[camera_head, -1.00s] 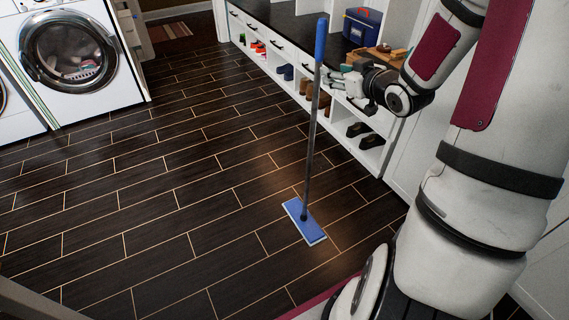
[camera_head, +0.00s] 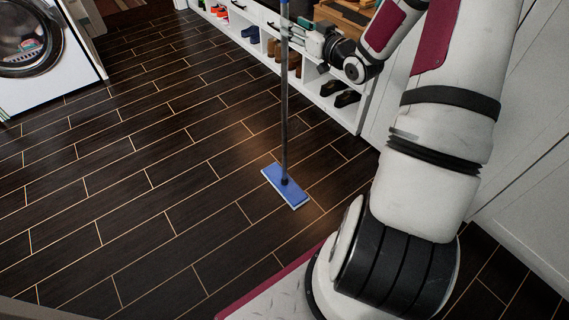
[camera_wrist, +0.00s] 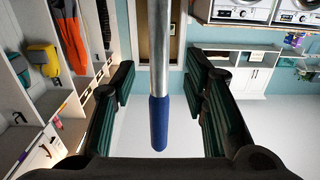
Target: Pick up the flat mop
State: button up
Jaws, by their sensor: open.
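The flat mop stands upright on the dark floor, with its blue flat head (camera_head: 286,186) down and its grey pole (camera_head: 285,110) rising to the top edge of the head view. My gripper (camera_head: 298,36) is beside the upper pole in that view. In the wrist view, the pole (camera_wrist: 160,45) and its blue grip end (camera_wrist: 158,122) show between the two dark green finger pads of my gripper (camera_wrist: 160,78). The fingers are spread wide, with a gap visible on each side of the pole. The mop head is not visible in the wrist view.
A white shoe bench (camera_head: 318,96) with several shoes runs behind the mop. A washing machine (camera_head: 75,72) stands at the upper left. A white panelled wall (camera_head: 530,150) is at the right. The floor (camera_head: 150,210) left of the mop is clear.

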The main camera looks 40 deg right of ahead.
jog(key=w+b, duration=0.1)
jog(key=w, duration=0.4)
jog(key=shift+w+f, duration=0.15)
jog(key=shift+w, duration=0.1)
jog(key=shift+c, duration=0.3)
grip_shut()
